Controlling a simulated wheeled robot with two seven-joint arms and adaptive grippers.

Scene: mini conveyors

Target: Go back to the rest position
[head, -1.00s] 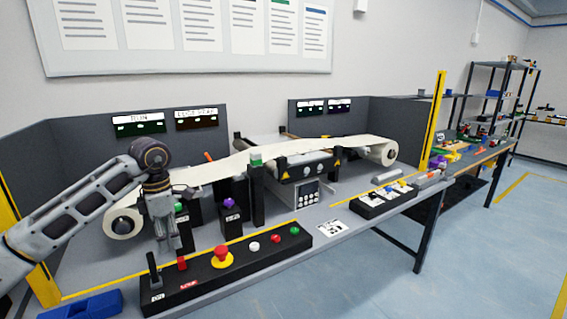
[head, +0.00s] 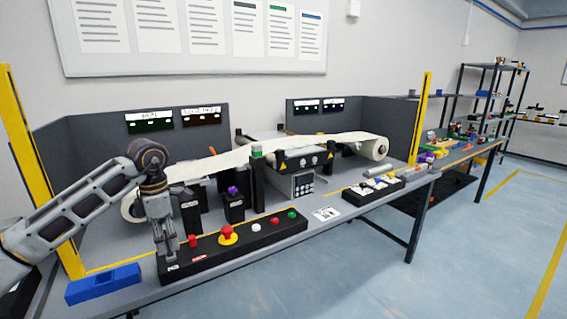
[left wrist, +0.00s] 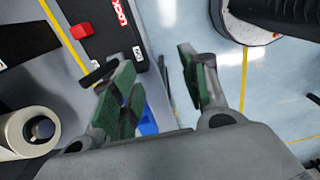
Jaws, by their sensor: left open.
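My left gripper (head: 166,250) hangs fingers-down over the left end of the black control panel (head: 250,240) in the head view. Its green-padded fingers are apart in the left wrist view (left wrist: 160,85), with nothing seen held between them. The panel has a red switch (head: 192,241), a red mushroom button on a yellow base (head: 228,234), a white button (head: 256,227) and a green one (head: 292,214). The panel's black lever is hidden behind the gripper in the head view. My right gripper is in neither view.
A blue bin (head: 103,283) sits at the table's front left corner. A conveyor with a pale belt (head: 290,142) runs behind the panel. Yellow posts (head: 420,118) stand at both table ends. Open blue floor (head: 400,285) lies in front.

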